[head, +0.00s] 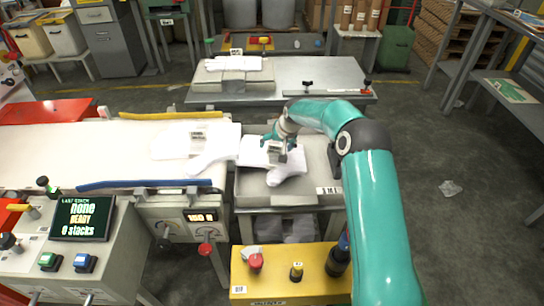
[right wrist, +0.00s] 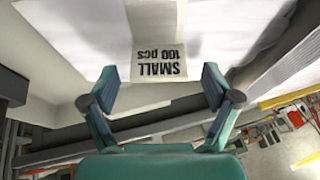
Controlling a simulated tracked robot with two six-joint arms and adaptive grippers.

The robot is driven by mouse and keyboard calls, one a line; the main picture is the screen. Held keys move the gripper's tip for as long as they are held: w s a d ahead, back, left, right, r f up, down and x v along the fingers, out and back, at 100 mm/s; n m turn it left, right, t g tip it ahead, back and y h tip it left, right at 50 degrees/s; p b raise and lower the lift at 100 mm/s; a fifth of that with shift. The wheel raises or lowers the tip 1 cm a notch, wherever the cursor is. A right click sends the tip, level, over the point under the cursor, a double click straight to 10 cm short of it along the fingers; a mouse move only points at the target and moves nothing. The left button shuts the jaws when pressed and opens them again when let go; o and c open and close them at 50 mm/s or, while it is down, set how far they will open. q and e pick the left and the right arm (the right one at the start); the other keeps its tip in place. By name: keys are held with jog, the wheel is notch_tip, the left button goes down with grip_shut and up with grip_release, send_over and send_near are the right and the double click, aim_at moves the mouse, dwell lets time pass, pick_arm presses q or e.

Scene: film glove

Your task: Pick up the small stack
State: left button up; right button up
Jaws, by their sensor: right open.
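A white stack of film gloves (head: 290,173) lies on the grey metal tray (head: 255,188) at the end of the conveyor. In the right wrist view a tag (right wrist: 158,63) on the white film (right wrist: 75,25) reads "SMALL 100 pcs". My right gripper (head: 279,143) is over the stack and hides part of it. In the right wrist view its two fingers (right wrist: 160,87) stand apart on either side of the tag, with nothing visibly held between them. I cannot tell whether the fingers touch the film. My left gripper is not in view.
More white film (head: 183,143) lies on the conveyor (head: 80,142) to the left. A yellow button box (head: 278,287) stands in front of the tray. A metal table (head: 315,75) behind bears another white pile. A screen (head: 82,217) reads "LAST STACK none, READY, 0 stacks".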

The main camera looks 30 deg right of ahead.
jog(key=shift+w+f, duration=0.15)
jog(key=shift+f, duration=0.15)
jog(key=c, duration=1.6)
jog(key=shift+r, duration=0.1)
jog(key=shift+c, duration=0.2)
